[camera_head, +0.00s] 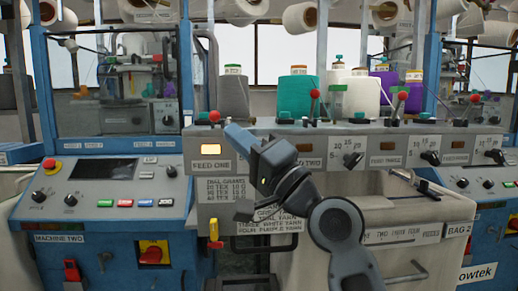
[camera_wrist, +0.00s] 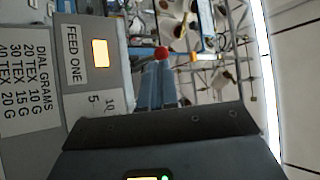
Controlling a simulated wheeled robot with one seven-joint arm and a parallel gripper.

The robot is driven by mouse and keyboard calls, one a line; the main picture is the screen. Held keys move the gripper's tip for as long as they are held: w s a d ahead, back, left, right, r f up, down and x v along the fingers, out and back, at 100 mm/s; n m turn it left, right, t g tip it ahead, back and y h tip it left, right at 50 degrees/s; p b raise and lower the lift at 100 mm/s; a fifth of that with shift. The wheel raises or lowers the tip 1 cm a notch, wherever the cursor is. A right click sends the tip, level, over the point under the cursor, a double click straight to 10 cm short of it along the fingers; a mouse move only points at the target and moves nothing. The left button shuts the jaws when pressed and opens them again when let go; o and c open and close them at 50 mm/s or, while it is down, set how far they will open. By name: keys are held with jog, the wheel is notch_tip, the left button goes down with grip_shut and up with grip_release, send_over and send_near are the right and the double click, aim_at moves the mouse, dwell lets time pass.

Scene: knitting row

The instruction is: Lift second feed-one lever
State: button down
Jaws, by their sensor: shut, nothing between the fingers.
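A red-knobbed lever (camera_head: 214,116) lies low on the ledge above the FEED ONE label (camera_head: 211,165) in the head view. My gripper (camera_head: 230,129) is just right of and below its knob, with its blue fingers together and empty. In the wrist view the red knob (camera_wrist: 162,53) shows just beyond the fingertips (camera_wrist: 161,66); I cannot tell whether they touch. The lever's stem is mostly hidden. The FEED ONE lamp (camera_head: 210,149) glows orange, also in the wrist view (camera_wrist: 100,53). Which lever counts as second is not clear from the pictures.
More red-knobbed levers stand to the right, one at FEED TWO (camera_head: 314,94) and another (camera_head: 402,96) further along. Yarn cones, one teal (camera_head: 303,92), stand behind the ledge. A black dial (camera_head: 352,160) juts from the panel. A control console (camera_head: 105,190) is left.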

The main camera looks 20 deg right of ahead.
aim_at(216, 120)
jog(key=shift+x, duration=1.45)
